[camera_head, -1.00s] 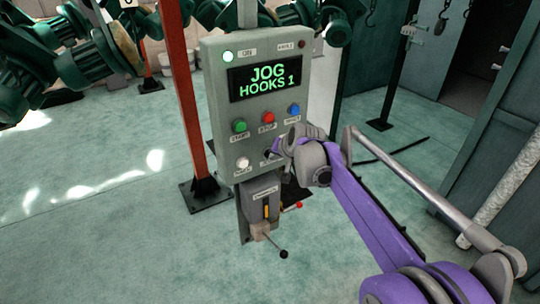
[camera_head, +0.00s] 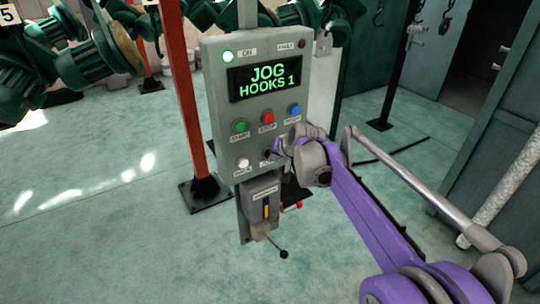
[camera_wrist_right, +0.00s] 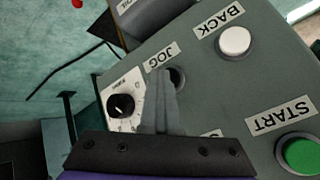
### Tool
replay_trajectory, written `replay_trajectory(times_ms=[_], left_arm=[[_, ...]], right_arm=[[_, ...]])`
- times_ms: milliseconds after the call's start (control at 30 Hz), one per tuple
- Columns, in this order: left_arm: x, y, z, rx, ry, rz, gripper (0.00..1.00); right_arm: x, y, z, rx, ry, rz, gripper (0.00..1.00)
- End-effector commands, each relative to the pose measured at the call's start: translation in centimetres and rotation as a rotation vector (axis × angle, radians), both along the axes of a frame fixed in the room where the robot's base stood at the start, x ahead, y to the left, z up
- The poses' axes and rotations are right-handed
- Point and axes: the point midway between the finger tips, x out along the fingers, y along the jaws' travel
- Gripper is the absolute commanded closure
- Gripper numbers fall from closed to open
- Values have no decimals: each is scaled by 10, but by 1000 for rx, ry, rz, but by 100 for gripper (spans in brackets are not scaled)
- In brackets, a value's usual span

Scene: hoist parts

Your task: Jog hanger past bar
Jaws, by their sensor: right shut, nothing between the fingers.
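My right gripper (camera_head: 281,146) is shut and empty at the lower right of the grey control box (camera_head: 218,110). In the right wrist view its closed fingers (camera_wrist_right: 163,80) overlap the dark JOG button (camera_wrist_right: 178,77) and hide part of it; contact is hard to judge. The display (camera_head: 265,80) reads "JOG HOOKS 1" in green. Dark green hanger-like parts (camera_head: 85,65) hang at the upper left, near a red upright bar (camera_head: 190,95); which hanger and bar the task means is unclear. My left gripper is out of view.
The box also carries a green START button (camera_head: 239,126), red STOP button (camera_head: 268,117), blue button (camera_head: 293,109) and white BACK button (camera_wrist_right: 235,41). A black knob (camera_wrist_right: 122,106) sits beside JOG. A lever (camera_head: 283,254) juts below. Small hooks (camera_head: 378,18) hang at the upper right.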

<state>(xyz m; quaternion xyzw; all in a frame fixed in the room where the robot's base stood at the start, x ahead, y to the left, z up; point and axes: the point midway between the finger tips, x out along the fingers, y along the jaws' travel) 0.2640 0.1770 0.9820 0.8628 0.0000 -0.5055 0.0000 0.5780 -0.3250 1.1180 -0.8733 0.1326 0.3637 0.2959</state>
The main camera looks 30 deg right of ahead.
Motion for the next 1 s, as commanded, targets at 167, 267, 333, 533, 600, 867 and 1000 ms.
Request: replay_trajectory(times_ms=[167,267,333,533,600,867,1000], left_arm=[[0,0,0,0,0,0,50],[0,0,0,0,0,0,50],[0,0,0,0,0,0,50],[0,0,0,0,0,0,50],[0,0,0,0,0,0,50],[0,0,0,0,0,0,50],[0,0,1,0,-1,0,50]], right_arm=[[-1,0,0,0,0,0,100],[-5,0,0,1,-1,1,100],[-9,0,0,1,-1,1,100],[-17,-1,0,1,-1,1,100],[-17,-1,0,1,-1,1,100],[-20,-2,0,1,0,-1,100],[-33,-3,0,0,0,-2,100]])
